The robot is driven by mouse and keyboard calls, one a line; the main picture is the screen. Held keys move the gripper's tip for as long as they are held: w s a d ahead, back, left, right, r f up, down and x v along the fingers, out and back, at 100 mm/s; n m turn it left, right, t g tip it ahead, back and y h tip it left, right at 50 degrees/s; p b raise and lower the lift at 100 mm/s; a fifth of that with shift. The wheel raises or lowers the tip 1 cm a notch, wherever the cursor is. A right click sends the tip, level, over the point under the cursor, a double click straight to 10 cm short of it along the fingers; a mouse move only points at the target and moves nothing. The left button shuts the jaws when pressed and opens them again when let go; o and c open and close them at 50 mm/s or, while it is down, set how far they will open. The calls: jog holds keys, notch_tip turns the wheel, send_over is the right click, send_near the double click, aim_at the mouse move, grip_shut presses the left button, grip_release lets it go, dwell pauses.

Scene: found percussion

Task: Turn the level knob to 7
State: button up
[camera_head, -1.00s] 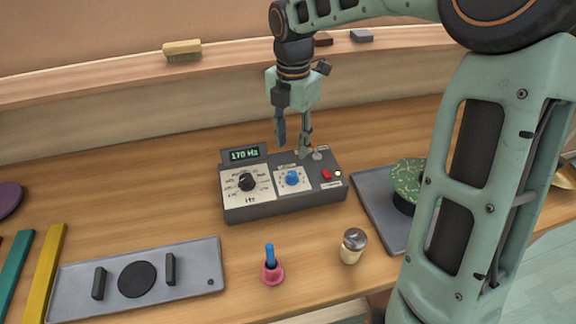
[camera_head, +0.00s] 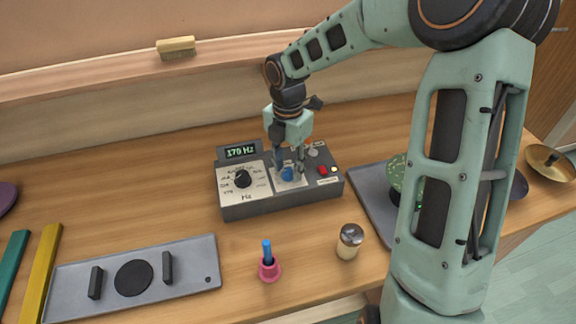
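The grey control box (camera_head: 270,208) stands on the wooden table, with a lit display (camera_head: 241,152) reading 170 Hz. On its left panel is a black Hz knob (camera_head: 243,179). On its right panel is the blue level knob (camera_head: 287,174), partly hidden by my gripper. My gripper (camera_head: 288,169) points down at the blue knob, its fingers around or just beside it. I cannot tell whether the fingers touch the knob. The level scale is too small and covered to read the setting.
A red button (camera_head: 323,170) and a silver toggle (camera_head: 312,151) sit right of the knob. In front stand a shaker (camera_head: 349,241) and a pink holder (camera_head: 269,270) with a blue stick. A grey plate (camera_head: 190,281) lies front left. A grey tray (camera_head: 372,205) is at right.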

grip_shut()
